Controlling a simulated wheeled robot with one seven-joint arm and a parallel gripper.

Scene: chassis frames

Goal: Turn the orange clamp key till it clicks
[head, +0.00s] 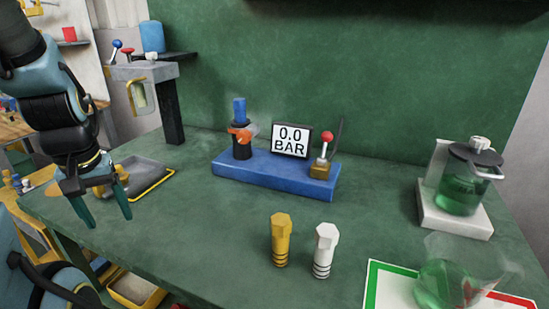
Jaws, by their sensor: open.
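The orange clamp key (241,133) sits on a black upright holder with a blue plug (239,108) standing out of its top. The holder stands at the left end of a blue base block (270,172) near the back of the green bench. My gripper (104,220) is at the left, pointing down with its two teal fingers spread and nothing between them. It is well apart from the key, to its left and nearer to me.
A display (290,140) reads 0.0 BAR beside a red-knobbed lever (326,145). A yellow hex-headed piece (281,240) and a white one (325,250) stand in front. A green-filled jug (463,178) is at right, a beaker (450,283) lower right. A dark tray (143,180) lies left.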

